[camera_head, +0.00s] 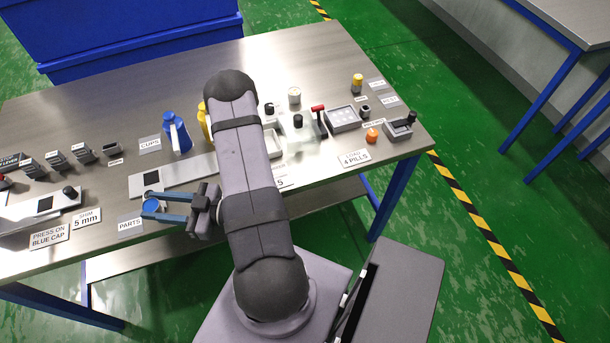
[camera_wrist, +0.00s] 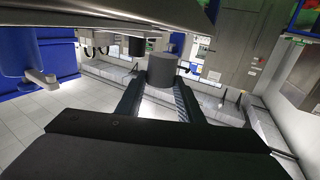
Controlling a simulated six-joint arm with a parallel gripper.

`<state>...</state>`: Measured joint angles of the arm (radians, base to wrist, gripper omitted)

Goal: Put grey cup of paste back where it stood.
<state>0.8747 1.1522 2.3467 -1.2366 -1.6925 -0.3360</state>
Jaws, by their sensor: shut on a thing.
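My gripper (camera_head: 147,204) reaches left over the front part of the bench, with its two long fingers closed around the grey cup (camera_wrist: 162,69). In the wrist view the cup is a plain grey cylinder between the fingertips (camera_wrist: 158,88). In the head view the cup (camera_head: 152,206) shows a round blue top between the fingers, near the PARTS label (camera_head: 130,225). I cannot tell how high it is above the bench. A grey pad labelled CUPS (camera_head: 150,144) lies farther back, with no cup seen on it.
A blue bottle (camera_head: 178,134) stands right beside the CUPS pad, and a yellow bottle (camera_head: 204,121) is partly behind my arm. A long metal plate (camera_head: 188,174) lies between the pad and my gripper. Several small grey bins (camera_head: 56,158) stand at the left.

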